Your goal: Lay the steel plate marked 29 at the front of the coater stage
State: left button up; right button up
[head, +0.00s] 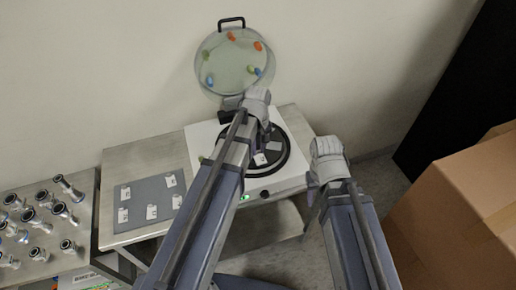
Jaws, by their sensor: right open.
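The coater is a white box (296,183) with a round black stage (284,165) on top. A small plate with a white label (260,159) lies at the front part of the stage; its number is too small to read. Another grey patch, perhaps a plate (274,146), shows just behind it. My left gripper (264,122) is over the back of the stage; its fingers are hidden, so I cannot tell what is between them. My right gripper (328,162) is open, off the coater's right side, apart from the plates.
A grey mat (143,198) left of the coater holds several labelled plates. The round clear lid (232,65) with coloured knobs stands raised behind. Metal fittings cover a table (84,182) at far left. A cardboard box (455,215) stands at right.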

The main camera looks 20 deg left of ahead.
aim_at(258, 151)
pick_arm(q)
jog(key=o, duration=0.5)
jog(key=shift+c, duration=0.2)
jog(key=shift+r, duration=0.1)
notch_tip(258, 151, up, 12)
jog(key=p, duration=1.3)
jog(key=s+d+m+y, duration=0.1)
jog(key=s+d+m, duration=0.9)
jog(key=s, duration=0.4)
jog(key=shift+s+d+m+b, duration=0.15)
jog(key=shift+d+m+b, duration=0.1)
jog(key=shift+m+b, duration=0.05)
jog(key=shift+r, duration=0.1)
